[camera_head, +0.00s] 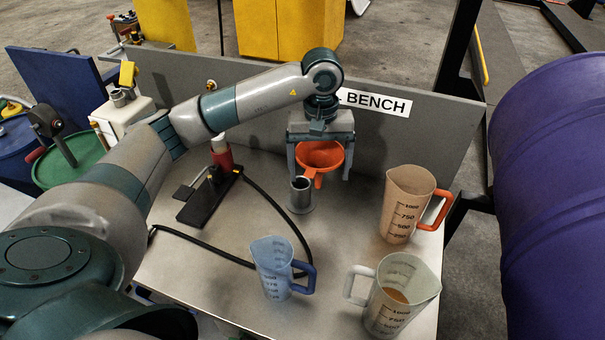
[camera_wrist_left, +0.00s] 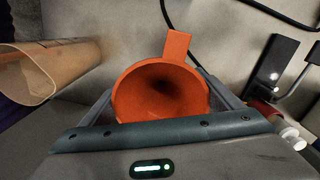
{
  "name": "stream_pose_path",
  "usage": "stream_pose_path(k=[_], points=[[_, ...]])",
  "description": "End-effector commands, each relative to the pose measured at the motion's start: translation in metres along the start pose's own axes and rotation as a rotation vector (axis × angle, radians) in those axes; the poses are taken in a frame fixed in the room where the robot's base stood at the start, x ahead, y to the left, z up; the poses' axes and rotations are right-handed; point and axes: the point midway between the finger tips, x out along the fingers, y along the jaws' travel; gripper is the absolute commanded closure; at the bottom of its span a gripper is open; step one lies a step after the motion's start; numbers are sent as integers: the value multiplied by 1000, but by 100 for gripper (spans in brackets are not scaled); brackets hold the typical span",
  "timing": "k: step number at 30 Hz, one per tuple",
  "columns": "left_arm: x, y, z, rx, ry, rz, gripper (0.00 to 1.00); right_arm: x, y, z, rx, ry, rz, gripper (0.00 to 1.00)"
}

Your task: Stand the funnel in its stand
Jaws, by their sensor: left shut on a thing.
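The orange funnel (camera_head: 321,153) is between the fingers of my left gripper (camera_head: 320,172), which is shut on it. Its wide mouth faces up, and a flat tab points toward the head camera. In the left wrist view the funnel (camera_wrist_left: 160,95) fills the middle, with a finger on either side. A small grey metal cylinder with an open top, which looks like the stand (camera_head: 300,196), is upright on the bench, just in front of and slightly left of the funnel in the head view. The funnel's spout is hidden, and its exact height above the bench cannot be told.
Orange-handled (camera_head: 408,205), white-handled (camera_head: 392,300) and blue-handled (camera_head: 275,268) measuring jugs stand on the bench (camera_head: 215,265). A black-based device (camera_head: 208,195) with a hose lies to the left. A grey panel (camera_head: 400,135) closes the back.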

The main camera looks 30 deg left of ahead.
Motion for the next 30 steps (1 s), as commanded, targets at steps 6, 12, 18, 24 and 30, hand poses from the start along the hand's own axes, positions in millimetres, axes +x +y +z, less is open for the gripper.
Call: stream_pose_path(k=[6,12,18,24,30], points=[[20,-23,-36,-5,-3,-3,37,-21,1,-1,1,-4,0,100],[36,-35,-60,-3,0,0,37,-30,0,-2,1,-3,0,100],[42,-38,-65,0,1,0,37,-30,0,-3,1,-3,-1,100],[42,-38,-65,0,1,0,37,-30,0,-3,1,-2,-1,100],[52,-38,-64,0,-1,-1,37,-39,0,-4,1,-2,-1,100]])
